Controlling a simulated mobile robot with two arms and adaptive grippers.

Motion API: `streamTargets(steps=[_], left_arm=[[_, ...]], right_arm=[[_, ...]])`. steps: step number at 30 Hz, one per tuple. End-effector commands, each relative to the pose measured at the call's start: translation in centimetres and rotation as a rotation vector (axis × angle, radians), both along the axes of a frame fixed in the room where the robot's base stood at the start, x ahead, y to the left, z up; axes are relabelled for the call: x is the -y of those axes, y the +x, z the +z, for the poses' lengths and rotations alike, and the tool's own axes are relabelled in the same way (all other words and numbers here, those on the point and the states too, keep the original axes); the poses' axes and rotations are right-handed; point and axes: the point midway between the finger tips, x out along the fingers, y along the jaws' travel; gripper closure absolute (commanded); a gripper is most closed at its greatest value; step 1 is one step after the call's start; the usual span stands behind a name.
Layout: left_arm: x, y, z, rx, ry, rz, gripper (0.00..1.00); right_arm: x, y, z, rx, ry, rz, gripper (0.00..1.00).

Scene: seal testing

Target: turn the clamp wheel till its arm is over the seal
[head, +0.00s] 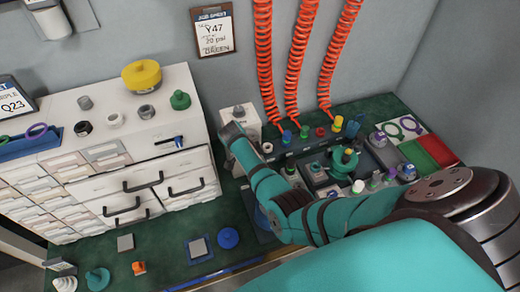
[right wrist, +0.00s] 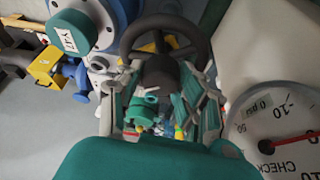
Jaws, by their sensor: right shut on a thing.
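The clamp wheel (right wrist: 165,40) is a dark round handwheel at the top of the right wrist view. My right gripper (right wrist: 164,78) is shut on the clamp wheel at its dark hub, which sits between the two fingers. In the head view my teal right arm reaches in from the right across the bench; its gripper is not clear there. My left gripper is not in view.
A pressure gauge (right wrist: 280,125) with a red needle stands close on the right of the wrist view. In the head view, a white drawer cabinet (head: 130,145) stands left, and red coiled hoses (head: 300,60) hang behind the bench fittings. A job sheet (head: 213,32) hangs on the wall.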

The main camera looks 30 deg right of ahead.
Motion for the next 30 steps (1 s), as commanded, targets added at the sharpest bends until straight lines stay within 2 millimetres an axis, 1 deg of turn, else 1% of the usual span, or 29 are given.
streamTargets(steps=[1, 9, 15, 21, 30], left_arm=[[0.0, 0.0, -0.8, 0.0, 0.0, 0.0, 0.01], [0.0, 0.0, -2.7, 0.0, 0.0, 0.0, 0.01], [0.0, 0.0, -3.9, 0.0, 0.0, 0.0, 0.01], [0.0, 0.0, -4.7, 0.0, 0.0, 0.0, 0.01], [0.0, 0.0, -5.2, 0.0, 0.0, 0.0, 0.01]], right_arm=[[0.1, 0.1, -0.3, 0.001, -0.002, -0.045, 1.0], [0.2, 0.1, -0.3, 0.002, -0.003, -0.295, 1.0], [0.2, 0.0, -0.2, 0.0, -0.004, -0.451, 1.0], [0.2, 0.0, -0.1, 0.001, -0.005, -0.563, 1.0], [0.2, 0.0, 0.0, 0.0, -0.006, -0.642, 1.0]])
